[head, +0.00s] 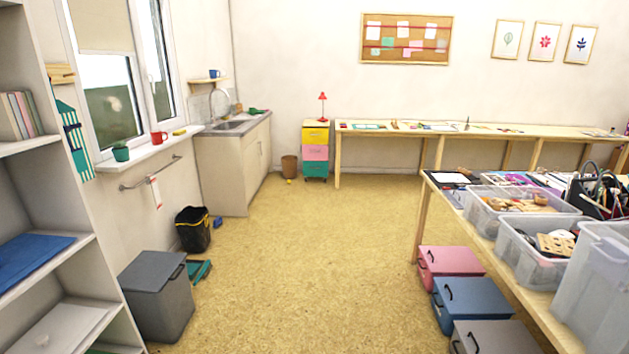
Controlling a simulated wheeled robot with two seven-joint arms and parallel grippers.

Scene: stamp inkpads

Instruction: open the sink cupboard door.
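The sink cupboard (227,178) stands against the left wall near the far corner, with a grey countertop and a sink (233,125) on top. Its door front (257,158) faces right and is seen at a steep angle. The doors look shut, with small handles that are hard to make out at this distance. Neither of my grippers is in view.
Open floor (300,260) runs up to the cupboard. A black bin (193,230), a grey lidded bin (157,295) and a teal dustpan (199,271) lie along the left. A wastebasket (289,167) stands beyond.

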